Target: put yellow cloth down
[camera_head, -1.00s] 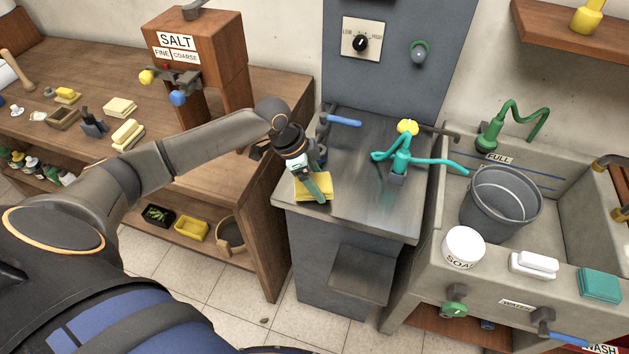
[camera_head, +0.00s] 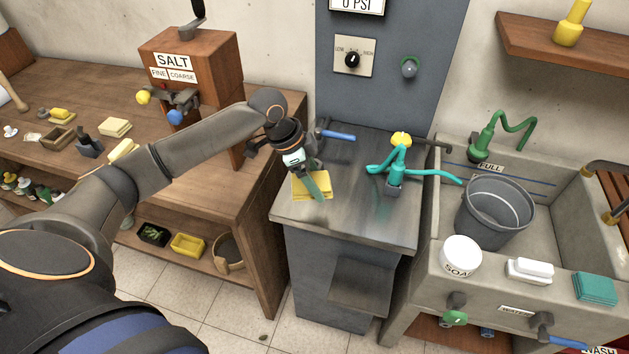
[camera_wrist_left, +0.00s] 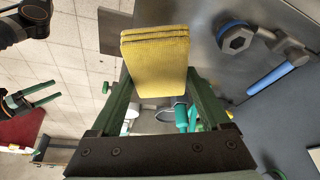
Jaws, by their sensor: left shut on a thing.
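The yellow cloth (camera_head: 298,188) is a folded, layered square at the left front part of the grey metal counter (camera_head: 350,215). My left gripper (camera_head: 316,188) reaches down from the left and is shut on it. In the left wrist view the cloth (camera_wrist_left: 156,62) sits between the green fingers of the gripper (camera_wrist_left: 160,88). I cannot tell whether its underside touches the counter. My right gripper (camera_wrist_left: 45,93) shows at the left of the wrist view, with its green fingers apart and empty.
A teal tap-like fixture (camera_head: 398,165) stands on the counter to the right, and a blue-handled valve (camera_head: 335,135) behind. The sink (camera_head: 550,225) holds a grey bucket (camera_head: 495,212). The wooden bench (camera_head: 225,190) is at left. The counter's middle front is clear.

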